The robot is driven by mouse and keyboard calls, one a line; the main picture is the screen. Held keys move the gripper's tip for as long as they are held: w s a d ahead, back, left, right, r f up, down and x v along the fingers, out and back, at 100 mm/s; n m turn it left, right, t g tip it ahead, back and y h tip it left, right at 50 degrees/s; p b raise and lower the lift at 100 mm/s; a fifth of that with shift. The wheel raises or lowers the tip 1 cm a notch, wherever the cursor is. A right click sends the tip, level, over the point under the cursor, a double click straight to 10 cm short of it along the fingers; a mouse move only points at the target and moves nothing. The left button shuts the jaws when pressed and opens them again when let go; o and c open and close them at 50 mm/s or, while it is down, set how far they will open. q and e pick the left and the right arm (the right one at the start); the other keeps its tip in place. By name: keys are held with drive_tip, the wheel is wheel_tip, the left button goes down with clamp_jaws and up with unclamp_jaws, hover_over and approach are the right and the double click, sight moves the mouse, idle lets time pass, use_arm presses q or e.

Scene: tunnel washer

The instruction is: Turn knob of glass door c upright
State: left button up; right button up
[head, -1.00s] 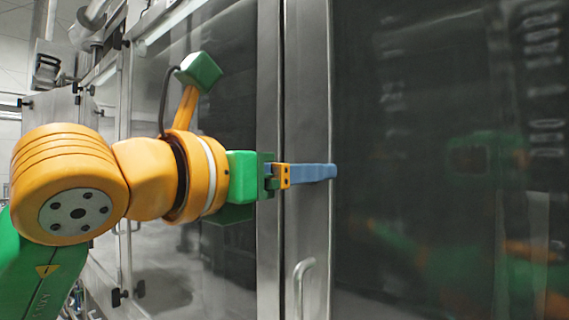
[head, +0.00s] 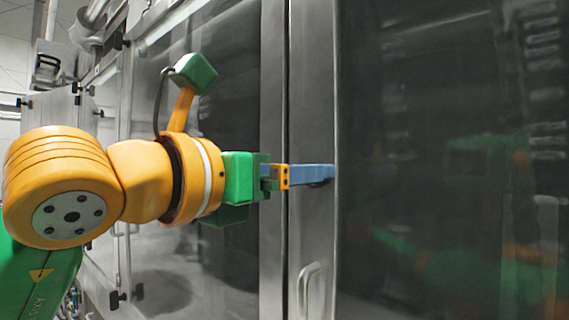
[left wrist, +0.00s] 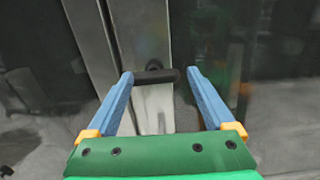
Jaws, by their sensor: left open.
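The knob is a short black bar (left wrist: 152,78) on a round dark mount, fixed to the steel door frame in the left wrist view. It lies crosswise to the frame, roughly level. My left gripper (left wrist: 160,73) is open, with one blue finger at each end of the bar; I cannot tell whether they touch it. In the head view my left gripper (head: 333,173) reaches right across the frame, and a dark bit of the knob (head: 321,183) shows just below the fingers. The rest of the knob is hidden there. My right gripper is not in view.
A steel handle (head: 311,290) stands on the same frame below my gripper. A dark glass pane (head: 430,100) with reflections fills the right side. Another glass panel (head: 225,110) lies behind my arm, with a narrow gap between the two steel frames.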

use_arm(q)
drive_tip(key=s+a+b, duration=0.1)
drive_tip(key=a, duration=0.1)
drive_tip(key=s+a+f+b, duration=0.1)
drive_tip(key=s+a+b, duration=0.1)
drive_tip(key=shift+s+a, duration=0.1)
drive_tip(key=shift+s, duration=0.2)
idle(0.4)
drive_tip(key=shift+s, duration=0.1)
drive_tip(key=b+v, duration=0.2)
drive_tip(key=v, duration=0.5)
drive_tip(key=shift+r, duration=0.1)
